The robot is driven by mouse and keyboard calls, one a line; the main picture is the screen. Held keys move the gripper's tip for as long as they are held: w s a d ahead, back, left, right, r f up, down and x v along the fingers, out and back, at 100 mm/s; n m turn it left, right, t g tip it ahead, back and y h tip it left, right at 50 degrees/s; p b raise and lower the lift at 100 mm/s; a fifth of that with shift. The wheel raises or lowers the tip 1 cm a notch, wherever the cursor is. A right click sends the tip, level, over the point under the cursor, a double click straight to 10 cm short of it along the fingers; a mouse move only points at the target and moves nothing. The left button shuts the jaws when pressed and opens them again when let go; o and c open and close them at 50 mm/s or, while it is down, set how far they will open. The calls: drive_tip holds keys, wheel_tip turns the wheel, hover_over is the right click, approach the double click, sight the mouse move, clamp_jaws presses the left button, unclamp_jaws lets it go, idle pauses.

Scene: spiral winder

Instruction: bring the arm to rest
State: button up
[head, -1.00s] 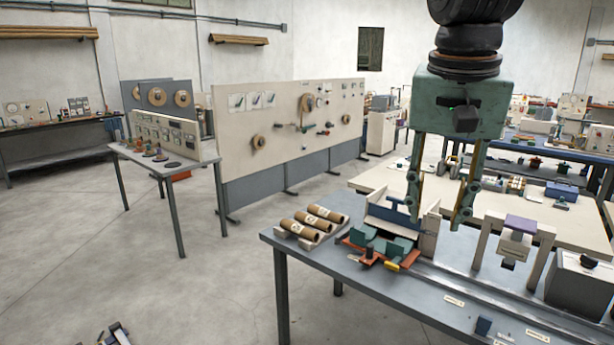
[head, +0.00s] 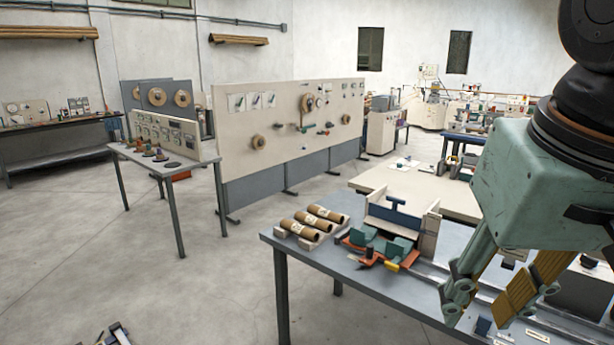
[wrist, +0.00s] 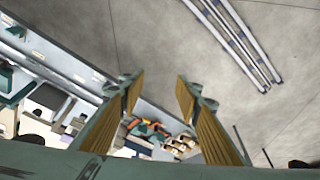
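My gripper (head: 480,300) hangs at the right side of the head view, large and close to the camera, above the right part of the grey workbench (head: 310,258). In the wrist view its two yellow-padded fingers (wrist: 156,92) stand well apart with nothing between them. The gripper is open and empty. Its arm hides part of the bench's right side and the things standing there.
Brown tubes (head: 321,218) lie on a rack at the bench's left end, beside a green and orange fixture (head: 376,247). A beige panel (head: 285,140) stands behind. The floor at left (head: 110,270) is mostly clear. Rails (wrist: 235,40) cross the floor in the wrist view.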

drive_tip(key=s+f+n, duration=0.1)
drive_tip(key=s+f, duration=0.2)
drive_tip(key=s, duration=0.3)
drive_tip(key=shift+s+a+f, duration=0.15)
drive_tip(key=shift+a, duration=0.1)
idle(1.1)
